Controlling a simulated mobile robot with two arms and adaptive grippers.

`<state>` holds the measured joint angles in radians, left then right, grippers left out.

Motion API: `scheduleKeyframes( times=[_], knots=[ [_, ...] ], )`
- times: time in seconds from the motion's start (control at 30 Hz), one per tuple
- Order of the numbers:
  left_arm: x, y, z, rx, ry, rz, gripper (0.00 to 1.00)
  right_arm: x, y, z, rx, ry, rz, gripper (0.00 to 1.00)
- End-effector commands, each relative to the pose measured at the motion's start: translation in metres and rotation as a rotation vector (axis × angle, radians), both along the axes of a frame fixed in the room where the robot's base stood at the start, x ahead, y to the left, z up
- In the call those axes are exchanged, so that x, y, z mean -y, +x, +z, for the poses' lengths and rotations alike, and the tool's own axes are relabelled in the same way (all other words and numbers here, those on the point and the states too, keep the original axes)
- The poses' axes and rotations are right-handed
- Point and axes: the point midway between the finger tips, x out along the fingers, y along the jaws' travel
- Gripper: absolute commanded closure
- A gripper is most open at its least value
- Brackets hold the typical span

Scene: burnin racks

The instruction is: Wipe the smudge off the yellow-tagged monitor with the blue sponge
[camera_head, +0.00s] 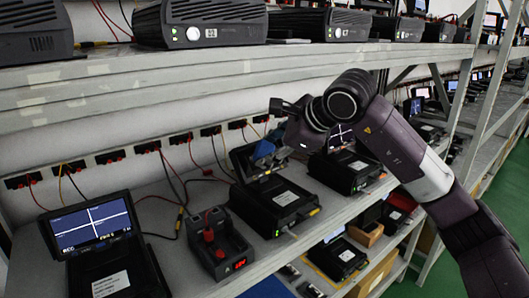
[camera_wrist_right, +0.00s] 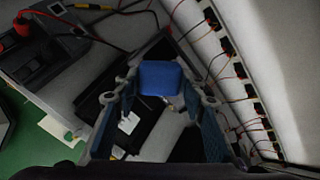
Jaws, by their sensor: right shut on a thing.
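My right gripper (camera_head: 276,140) is shut on the blue sponge (camera_head: 263,149), in front of the middle monitor (camera_head: 243,161) on the shelf. The sponge and gripper cover part of its screen, so I cannot see a smudge or tell whether the sponge touches it. This monitor stands tilted behind a black unit (camera_head: 283,204) with a white label and a small yellow tag (camera_head: 314,212) at its front corner. In the right wrist view, the sponge (camera_wrist_right: 160,78) sits between the two fingers of my right gripper (camera_wrist_right: 158,98). My left gripper is not in view.
A lit monitor (camera_head: 90,225) with its black unit stands at the left. A dark box with red plugs (camera_head: 214,240) is beside the middle unit. Another unit (camera_head: 346,172) is to the right. Cables hang along the back wall. The upper shelf (camera_head: 120,80) overhangs.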

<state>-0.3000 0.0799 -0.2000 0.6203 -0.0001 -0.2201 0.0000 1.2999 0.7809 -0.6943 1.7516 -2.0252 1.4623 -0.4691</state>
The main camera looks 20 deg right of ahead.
Motion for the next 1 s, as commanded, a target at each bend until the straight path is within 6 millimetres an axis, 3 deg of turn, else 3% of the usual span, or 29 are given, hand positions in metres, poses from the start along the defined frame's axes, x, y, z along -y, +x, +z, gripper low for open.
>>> scheduleKeyframes(
  times=[0.37,0.7,1.0],
  knots=[
    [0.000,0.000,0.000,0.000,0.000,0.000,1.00,0.001,-0.002,0.002,0.001,0.000,-0.001,0.81],
    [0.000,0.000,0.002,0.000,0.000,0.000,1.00,0.009,-0.020,0.019,0.002,-0.001,0.000,0.81],
    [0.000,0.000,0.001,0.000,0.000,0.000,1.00,0.009,-0.022,0.020,0.000,0.000,0.000,0.81]
  ],
)
